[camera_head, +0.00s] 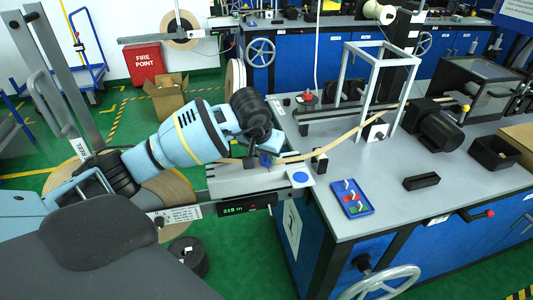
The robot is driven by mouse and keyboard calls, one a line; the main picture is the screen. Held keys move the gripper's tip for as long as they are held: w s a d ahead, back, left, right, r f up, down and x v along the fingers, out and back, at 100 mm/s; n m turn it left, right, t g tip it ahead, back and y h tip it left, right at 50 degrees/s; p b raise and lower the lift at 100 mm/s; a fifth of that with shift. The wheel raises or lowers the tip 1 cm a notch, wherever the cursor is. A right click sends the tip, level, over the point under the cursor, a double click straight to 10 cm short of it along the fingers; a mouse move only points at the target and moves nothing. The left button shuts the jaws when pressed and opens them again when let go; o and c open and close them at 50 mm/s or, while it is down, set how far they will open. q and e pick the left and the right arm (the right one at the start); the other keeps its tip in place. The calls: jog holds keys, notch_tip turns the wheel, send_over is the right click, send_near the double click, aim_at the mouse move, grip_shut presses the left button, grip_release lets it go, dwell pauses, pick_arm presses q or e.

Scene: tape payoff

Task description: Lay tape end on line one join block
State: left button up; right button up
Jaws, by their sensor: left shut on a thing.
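My left arm comes in from the left, and its dark gripper (265,158) is low over a grey block (232,186) at the near left corner of the bench. I take this to be the join block. The gripper is shut on the tan tape (340,140), which runs right and upward from the jaws towards the white frame. The jaws and the wrist hide the held end, so I cannot tell whether it touches the block. My right gripper is not in view.
A blue tray (352,198) with small coloured pieces and a black block (421,182) lie on the grey bench (400,215). A white upright frame (347,95) and a black motor (435,128) stand behind. A green display (240,208) sits below the block. The bench front is mostly clear.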

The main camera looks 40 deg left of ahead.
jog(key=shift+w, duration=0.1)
pick_arm(q)
jog(key=o, duration=1)
jog(key=shift+o, duration=0.2)
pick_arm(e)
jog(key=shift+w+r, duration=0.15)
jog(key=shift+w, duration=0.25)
pick_arm(q)
jog(key=shift+r, duration=0.1)
jog(key=v, duration=0.7)
jog(key=shift+r, duration=0.35)
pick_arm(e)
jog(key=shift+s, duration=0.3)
pick_arm(q)
jog(key=shift+s+d, duration=0.1)
jog(key=shift+s, duration=0.05)
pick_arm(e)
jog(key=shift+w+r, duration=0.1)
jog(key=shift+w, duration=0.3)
